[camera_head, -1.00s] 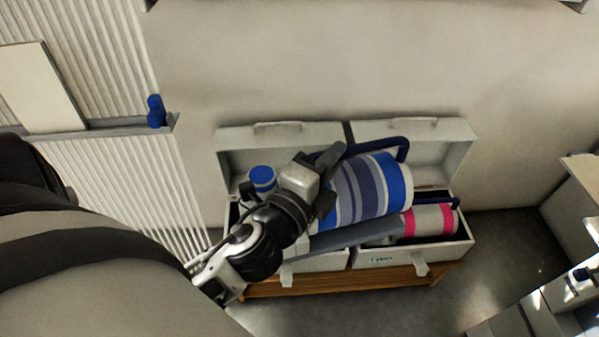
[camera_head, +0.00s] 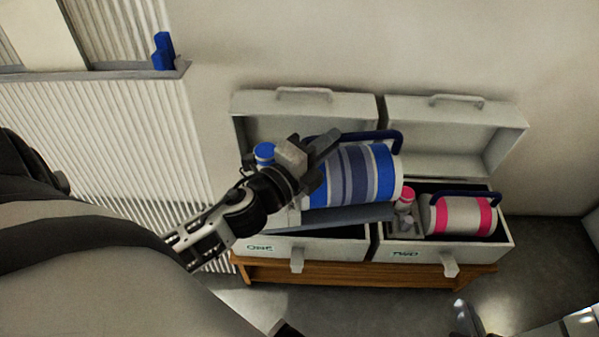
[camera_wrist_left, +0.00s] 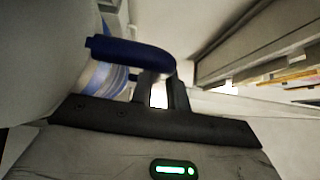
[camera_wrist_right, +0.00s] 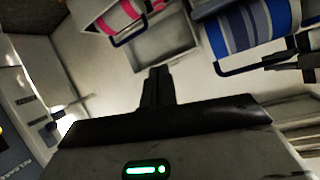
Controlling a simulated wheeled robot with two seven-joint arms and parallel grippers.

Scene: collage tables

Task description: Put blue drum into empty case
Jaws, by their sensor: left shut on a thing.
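The blue drum (camera_head: 354,175), striped blue, grey and white, hangs tilted over the left case (camera_head: 335,245), marked "One". I cannot tell how far it sits inside. My left gripper (camera_head: 325,148) is shut on the drum's dark blue handle (camera_head: 383,137); the handle also shows at the fingers in the left wrist view (camera_wrist_left: 130,52). A grey slab (camera_head: 335,217) lies below the drum and hides part of the case's inside. A blue-topped cylinder (camera_head: 264,152) shows at that case's left. My right gripper (camera_wrist_right: 157,88) is shut and empty, below the drum in its wrist view.
The right case (camera_head: 440,254), marked "Two", holds a pink-striped drum (camera_head: 462,215) and a small pink-and-white cylinder (camera_head: 406,198). Both lids stand open. The cases sit on a wooden bench (camera_head: 350,272). A ledge (camera_head: 100,74) with a blue object (camera_head: 163,52) is at the left wall.

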